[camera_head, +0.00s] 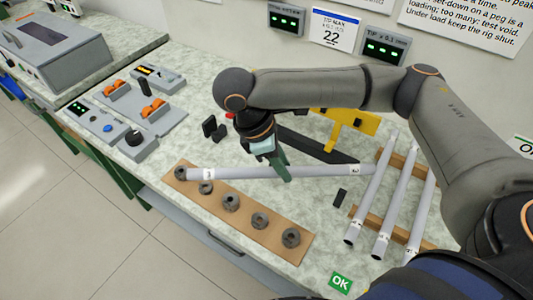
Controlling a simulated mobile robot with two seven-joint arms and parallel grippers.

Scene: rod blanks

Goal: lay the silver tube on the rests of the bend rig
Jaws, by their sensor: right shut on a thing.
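My right gripper (281,167) comes down from above and is shut on a long silver-grey tube (235,173) near its middle. The tube is roughly level, running left to right with pale marked bands near its ends. Its left end overlaps the far end of a brown board; its right end reaches toward the tube rack. I cannot tell its height above the bench. A grey fixture with two orange rests (153,109) stands at left. A yellow frame (350,122) stands by a dark bar behind the gripper. I cannot tell which is the bend rig. My left gripper is not in view.
The brown board (275,242) holds several dark rings (231,202). Three similar tubes (395,195) lie across wooden rails (361,228) at right. A knob box (135,145) and small black blocks (213,127) stand at left. Some bench surface is bare near the front.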

